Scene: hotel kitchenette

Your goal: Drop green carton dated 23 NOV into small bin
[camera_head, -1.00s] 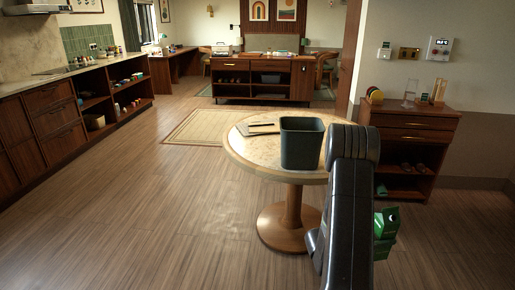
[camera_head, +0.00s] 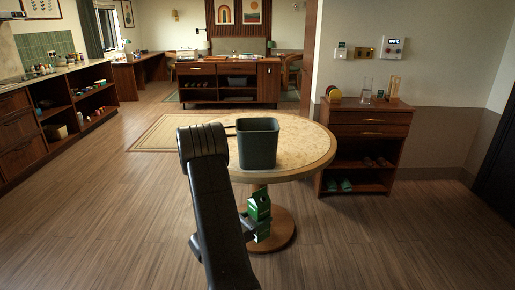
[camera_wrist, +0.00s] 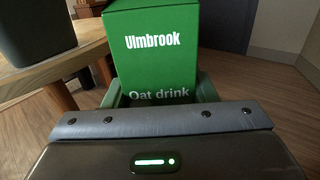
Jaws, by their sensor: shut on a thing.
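A green carton (camera_head: 260,205) is in my gripper (camera_head: 257,228), low in front of the round table and below its top. In the wrist view the carton (camera_wrist: 165,45) stands upright between the green fingers of my gripper (camera_wrist: 160,96), with "Ulmbrook" and "Oat drink" in white on the facing side. No date shows. The dark grey-green small bin (camera_head: 258,147) stands on the round table, above and behind the carton in the head view. Part of the bin (camera_wrist: 35,30) shows at the wrist view's upper left. The bin's inside floor is hidden.
The round table (camera_head: 308,150) has a single pedestal leg; my arm hides its left part. A wooden shelf cabinet (camera_head: 368,130) stands behind it to the right. Kitchen counters (camera_head: 30,125) line the left wall. The wooden floor is open left and right of the table.

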